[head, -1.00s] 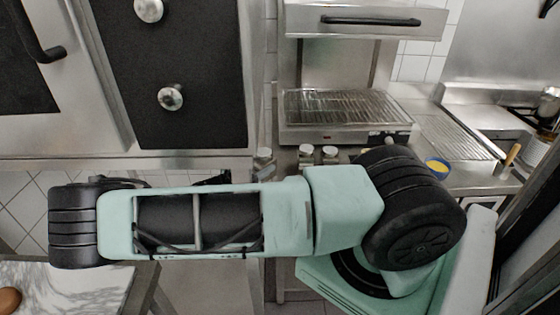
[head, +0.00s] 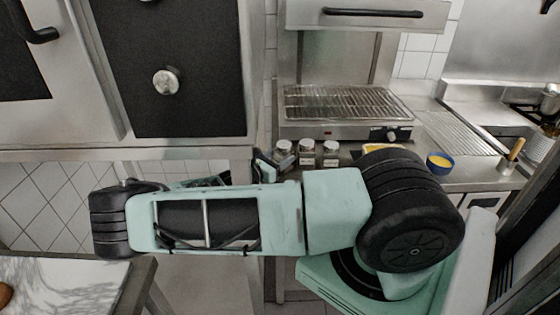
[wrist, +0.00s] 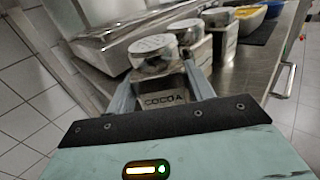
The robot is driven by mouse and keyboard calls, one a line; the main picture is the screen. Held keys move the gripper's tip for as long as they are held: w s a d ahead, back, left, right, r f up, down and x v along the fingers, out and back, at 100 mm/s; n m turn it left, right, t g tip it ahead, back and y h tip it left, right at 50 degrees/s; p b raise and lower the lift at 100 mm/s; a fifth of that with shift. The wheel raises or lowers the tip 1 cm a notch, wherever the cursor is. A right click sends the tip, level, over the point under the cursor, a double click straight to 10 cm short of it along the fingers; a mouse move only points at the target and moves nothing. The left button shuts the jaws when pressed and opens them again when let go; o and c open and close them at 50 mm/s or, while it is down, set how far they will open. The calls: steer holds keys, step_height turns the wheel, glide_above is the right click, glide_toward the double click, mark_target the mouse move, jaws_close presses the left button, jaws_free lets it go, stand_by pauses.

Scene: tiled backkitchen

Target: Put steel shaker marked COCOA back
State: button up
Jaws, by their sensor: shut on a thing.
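The steel shaker marked COCOA (wrist: 163,101) is between the two fingers of my gripper (wrist: 160,84) in the wrist view, its label facing the camera and its round lid on top. It looks upright. In the head view this shaker (head: 284,150) is leftmost in a row of shakers, with my gripper (head: 266,160) at its left. Two similar shakers (head: 307,151) (head: 330,153) stand to its right on the steel counter. I cannot tell whether the held shaker's base touches the counter; its lower part is hidden.
A steel grill (head: 345,105) stands behind the shakers. A blue bowl with yellow contents (head: 439,163) is further right on the counter. A tall dark-panelled cabinet (head: 185,60) is at left, and a marble-topped table (head: 70,285) is at lower left.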

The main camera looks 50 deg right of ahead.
steer(key=shift+r, duration=0.1)
steer(key=shift+f, duration=0.2)
steer(key=o, duration=1)
steer(key=shift+o, duration=0.2)
steer(key=shift+r, duration=0.35)
steer(key=w+a+b, duration=0.1)
steer(key=a+b, duration=0.2)
steer(key=a, duration=0.9)
steer(key=shift+f, duration=0.1)
